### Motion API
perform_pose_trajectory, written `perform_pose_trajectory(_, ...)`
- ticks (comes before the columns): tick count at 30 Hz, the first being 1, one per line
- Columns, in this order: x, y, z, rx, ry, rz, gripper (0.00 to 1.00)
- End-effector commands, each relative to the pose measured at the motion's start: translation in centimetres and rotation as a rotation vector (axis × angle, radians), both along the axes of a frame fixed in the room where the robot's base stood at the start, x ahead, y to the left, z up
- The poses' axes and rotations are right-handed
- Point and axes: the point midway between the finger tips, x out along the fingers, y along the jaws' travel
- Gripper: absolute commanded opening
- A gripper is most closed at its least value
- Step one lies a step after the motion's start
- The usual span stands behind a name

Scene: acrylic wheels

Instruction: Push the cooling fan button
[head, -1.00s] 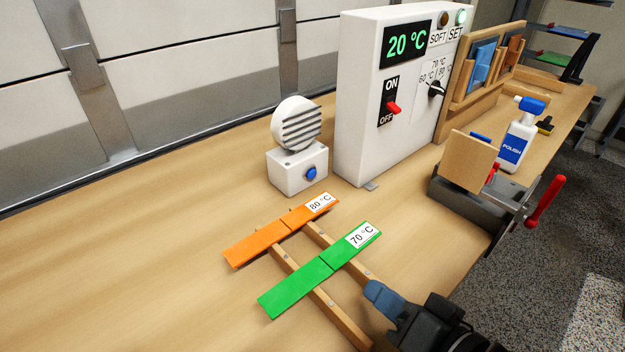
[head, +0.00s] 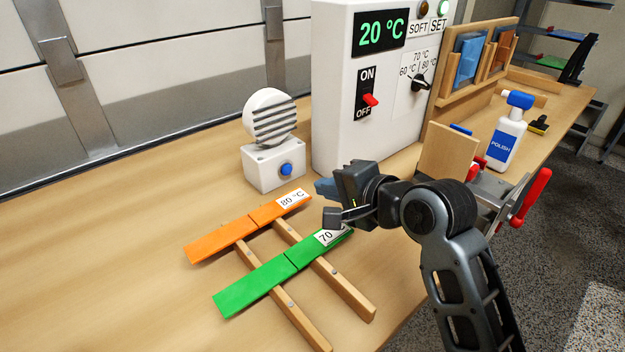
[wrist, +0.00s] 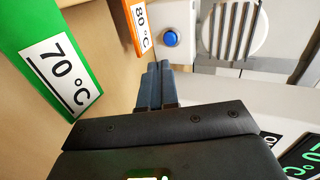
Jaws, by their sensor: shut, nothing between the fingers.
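The cooling fan (head: 270,117) is a white box with a round grilled head, standing on the bench left of the control box. Its blue button (head: 286,169) is on the front face. The button also shows in the wrist view (wrist: 171,38), beyond the fingertips and slightly to their right. My gripper (head: 326,188) is shut and empty, its blue fingers above the bench close to the orange and green strips. In the wrist view the fingers (wrist: 155,72) lie side by side and point toward the fan box, apart from the button.
The orange 80 °C strip (head: 230,238) and green 70 °C strip (head: 262,284) lie on wooden bars near my gripper. The white control box (head: 335,90) reads 20 °C. A vise with a wooden board (head: 447,152) and a polish bottle (head: 508,135) stand right. The left bench is clear.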

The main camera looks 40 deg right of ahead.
Motion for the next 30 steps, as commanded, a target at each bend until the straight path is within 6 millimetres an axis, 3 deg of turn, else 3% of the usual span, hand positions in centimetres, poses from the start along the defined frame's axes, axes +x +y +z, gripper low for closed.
perform_pose_trajectory(4, 1.1, -0.1, 0.4, 0.032, -0.001, 0.011, 0.0)
perform_pose_trajectory(19, 1.6, -0.1, 0.4, 0.038, 0.0, 0.015, 0.0)
perform_pose_trajectory(30, 6.8, 0.4, -2.0, 0.039, 0.002, 0.016, 0.0)
